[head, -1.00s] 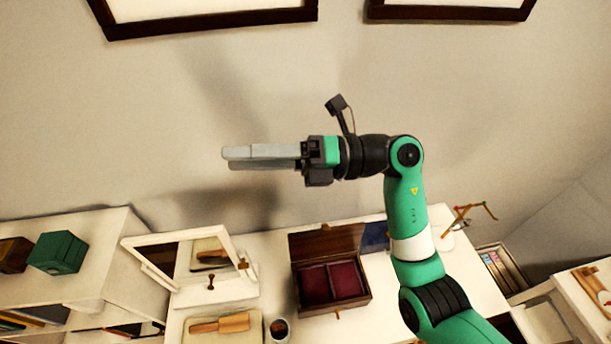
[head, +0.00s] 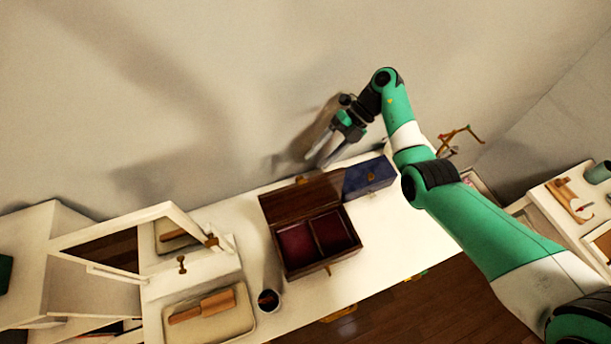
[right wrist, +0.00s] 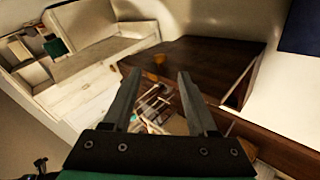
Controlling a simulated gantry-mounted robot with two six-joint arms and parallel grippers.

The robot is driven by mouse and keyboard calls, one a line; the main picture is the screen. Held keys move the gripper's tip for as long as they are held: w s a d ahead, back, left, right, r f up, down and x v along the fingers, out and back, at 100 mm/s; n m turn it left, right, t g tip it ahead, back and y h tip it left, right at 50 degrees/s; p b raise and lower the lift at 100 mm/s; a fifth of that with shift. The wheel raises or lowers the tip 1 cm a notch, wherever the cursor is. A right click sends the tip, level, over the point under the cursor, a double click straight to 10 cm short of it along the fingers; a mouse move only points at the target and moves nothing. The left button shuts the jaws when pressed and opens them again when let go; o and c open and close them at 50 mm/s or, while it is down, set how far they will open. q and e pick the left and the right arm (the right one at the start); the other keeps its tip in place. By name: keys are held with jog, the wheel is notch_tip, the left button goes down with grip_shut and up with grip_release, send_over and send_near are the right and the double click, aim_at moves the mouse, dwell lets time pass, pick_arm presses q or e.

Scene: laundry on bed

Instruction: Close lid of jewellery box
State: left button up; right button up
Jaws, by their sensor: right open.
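The jewellery box (head: 345,262) is dark wood with two dark red lined compartments, and it stands on the white table. Its lid (head: 290,204) is raised at the back, with a brass clasp at its top edge. My right gripper (head: 319,159) is open and empty, behind and above the lid near the wall, its fingers pointing down-left. In the right wrist view, the open fingers (right wrist: 160,88) lie over a dark wooden panel with a brass piece, which looks like the lid (right wrist: 205,65). I cannot tell whether they touch it. My left gripper is out of view.
A blue box (head: 368,177) stands right beside the lid. A dark cup (head: 268,299), a tray (head: 240,318) with a wooden brush (head: 203,307) and a white-framed mirror (head: 120,228) are to the left. The wall is close behind. The table's front right is clear.

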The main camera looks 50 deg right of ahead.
aim_at(302, 194)
jog(key=p+x, duration=0.1)
jog(key=x, duration=0.5)
jog(key=shift+a+f, duration=0.15)
jog(key=shift+a, duration=0.05)
jog(key=shift+c, duration=0.2)
grip_shut()
dwell(0.9)
